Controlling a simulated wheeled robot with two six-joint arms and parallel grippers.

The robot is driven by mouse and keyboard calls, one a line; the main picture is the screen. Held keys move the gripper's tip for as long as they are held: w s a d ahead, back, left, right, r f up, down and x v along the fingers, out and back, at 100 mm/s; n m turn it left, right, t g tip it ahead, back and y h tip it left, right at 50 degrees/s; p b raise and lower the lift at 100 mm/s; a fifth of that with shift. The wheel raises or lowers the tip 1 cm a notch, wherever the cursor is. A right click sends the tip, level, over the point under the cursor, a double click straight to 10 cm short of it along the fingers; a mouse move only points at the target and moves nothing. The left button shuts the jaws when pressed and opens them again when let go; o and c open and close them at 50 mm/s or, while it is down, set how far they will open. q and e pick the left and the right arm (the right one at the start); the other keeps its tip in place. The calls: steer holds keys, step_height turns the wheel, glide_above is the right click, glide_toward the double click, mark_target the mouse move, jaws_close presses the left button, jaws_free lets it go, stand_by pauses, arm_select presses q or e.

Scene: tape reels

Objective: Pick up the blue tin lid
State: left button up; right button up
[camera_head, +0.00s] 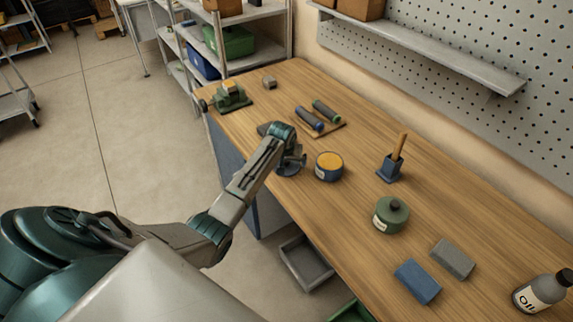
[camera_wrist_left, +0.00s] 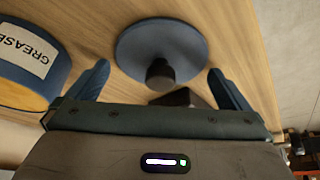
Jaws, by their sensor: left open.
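The blue tin lid (camera_wrist_left: 165,50) is a flat round disc with a dark knob, lying on the wooden bench. In the head view the lid (camera_head: 285,171) shows only partly, under my left gripper (camera_head: 294,160). In the left wrist view my left gripper (camera_wrist_left: 158,68) is open, one finger on each side of the lid's knob. Nothing is held between the fingers. I cannot tell the exact height of the fingers above the lid. My right gripper is not in view.
A blue grease tin (camera_head: 329,167) with orange contents stands close beside the lid; it also shows in the wrist view (camera_wrist_left: 28,62). The bench edge is near.

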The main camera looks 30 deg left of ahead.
arm_select(q)
steer(key=c, duration=0.7)
steer(key=shift+c, duration=0.2)
